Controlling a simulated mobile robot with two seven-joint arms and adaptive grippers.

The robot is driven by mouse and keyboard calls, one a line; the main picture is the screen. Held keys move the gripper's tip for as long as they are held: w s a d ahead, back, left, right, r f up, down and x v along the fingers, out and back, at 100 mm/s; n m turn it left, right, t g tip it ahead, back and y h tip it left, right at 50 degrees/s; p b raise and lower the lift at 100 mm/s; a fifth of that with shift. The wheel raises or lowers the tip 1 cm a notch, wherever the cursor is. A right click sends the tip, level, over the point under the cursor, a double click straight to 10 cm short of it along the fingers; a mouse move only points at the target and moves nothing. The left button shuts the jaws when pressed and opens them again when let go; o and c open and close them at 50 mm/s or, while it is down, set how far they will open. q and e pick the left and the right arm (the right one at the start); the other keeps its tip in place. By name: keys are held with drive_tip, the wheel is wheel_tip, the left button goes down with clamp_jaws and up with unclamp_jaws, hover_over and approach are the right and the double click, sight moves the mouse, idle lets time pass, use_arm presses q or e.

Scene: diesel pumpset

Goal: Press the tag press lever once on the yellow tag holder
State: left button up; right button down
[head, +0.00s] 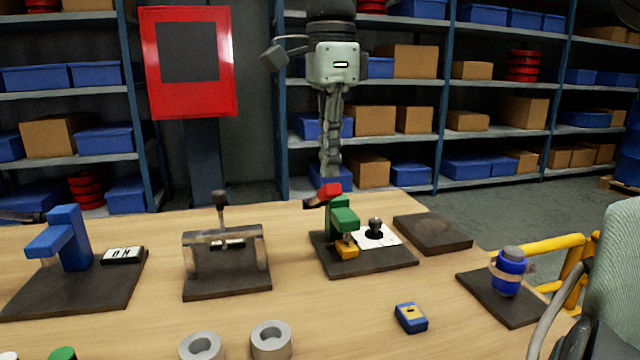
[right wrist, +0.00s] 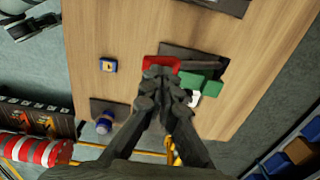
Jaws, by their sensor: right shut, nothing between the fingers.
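The green tag press (head: 343,217) stands on a dark base plate at the middle right of the table. Its red-tipped lever (head: 330,189) is at the top, and the yellow tag holder (head: 347,250) sits low at its front. My right gripper (head: 331,180) points down from above, shut and empty, with its tips at the red lever end; I cannot tell whether they touch. In the right wrist view the shut fingers (right wrist: 164,75) overlap the red lever end (right wrist: 160,63), beside the green body (right wrist: 203,86). The yellow holder is hidden there.
A white card with a black knob (head: 376,228) lies right of the press. A lever fixture (head: 226,265) and a blue press (head: 70,235) stand left. A blue-yellow block (head: 411,317) lies in front, and a blue cylinder (head: 508,273) stands right. Bare wood lies between them.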

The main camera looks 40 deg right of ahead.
drive_tip(key=shift+w+d+r, duration=0.1)
drive_tip(key=shift+w+r, duration=0.05)
drive_tip(key=shift+r, duration=1.25)
drive_tip(key=shift+w+d+r, duration=0.1)
drive_tip(key=shift+w+r, duration=0.05)
drive_tip(key=shift+r, duration=1.2)
